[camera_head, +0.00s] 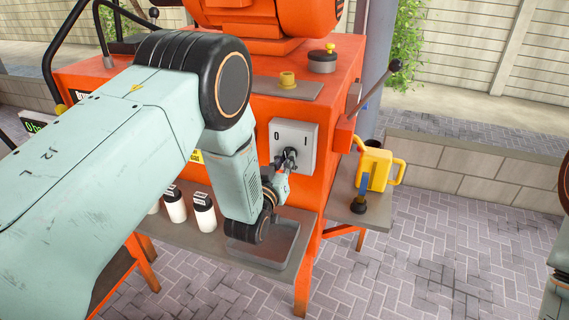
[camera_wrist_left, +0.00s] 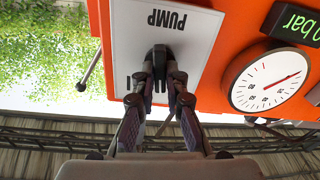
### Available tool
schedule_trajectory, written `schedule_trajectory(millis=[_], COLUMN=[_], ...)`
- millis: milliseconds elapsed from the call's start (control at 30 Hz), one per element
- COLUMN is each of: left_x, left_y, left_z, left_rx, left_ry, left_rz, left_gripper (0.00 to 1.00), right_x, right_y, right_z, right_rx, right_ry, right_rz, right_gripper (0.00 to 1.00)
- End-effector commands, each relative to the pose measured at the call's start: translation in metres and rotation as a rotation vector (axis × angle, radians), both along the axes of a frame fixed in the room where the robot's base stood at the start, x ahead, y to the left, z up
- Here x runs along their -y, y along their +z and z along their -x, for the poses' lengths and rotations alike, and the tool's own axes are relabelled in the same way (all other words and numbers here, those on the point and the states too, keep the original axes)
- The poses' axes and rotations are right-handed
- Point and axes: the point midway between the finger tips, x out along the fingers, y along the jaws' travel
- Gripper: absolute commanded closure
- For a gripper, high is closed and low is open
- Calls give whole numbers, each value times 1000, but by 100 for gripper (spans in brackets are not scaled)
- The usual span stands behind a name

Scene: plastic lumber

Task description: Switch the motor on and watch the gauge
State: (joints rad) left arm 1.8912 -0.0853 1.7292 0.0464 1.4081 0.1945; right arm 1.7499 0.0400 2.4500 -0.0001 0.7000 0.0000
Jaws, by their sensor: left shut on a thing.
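The grey switch box (camera_head: 292,139) is on the front of the orange machine, marked 0 at left and I at right. Its plate (camera_wrist_left: 205,30) reads PUMP, upside down in the wrist view. My left gripper (camera_head: 285,178) is at the box, its fingers (camera_wrist_left: 160,92) shut on the black switch knob (camera_wrist_left: 159,58). I cannot tell which mark the knob points to. The round white gauge (camera_wrist_left: 268,82) is beside the plate in the wrist view. Its red needle points up and right in that picture. The head view does not show the gauge's face.
A digital display (camera_wrist_left: 293,22) above the gauge reads 0 bar. White bottles (camera_head: 204,212) and a shallow grey tray (camera_head: 265,246) are on the shelf below. A yellow oil can (camera_head: 376,168) stands on a side shelf at right. A lever (camera_head: 378,85) juts out at right.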

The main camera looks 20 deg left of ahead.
Motion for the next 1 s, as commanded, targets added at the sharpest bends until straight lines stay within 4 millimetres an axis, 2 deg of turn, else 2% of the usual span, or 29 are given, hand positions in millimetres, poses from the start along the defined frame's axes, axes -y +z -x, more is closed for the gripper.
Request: schedule_trajectory(millis=[600, 1000], left_x=[2, 3], left_y=[1, 1], left_z=[-1, -1], left_rx=[25, 31], left_ry=[3, 2], left_rz=[-555, -759], left_gripper=[100, 100], right_x=[0, 0], right_y=[-22, -29], right_z=[0, 0], right_rx=[0, 0], right_ry=[0, 0], right_rz=[0, 0], right_gripper=[60, 60])
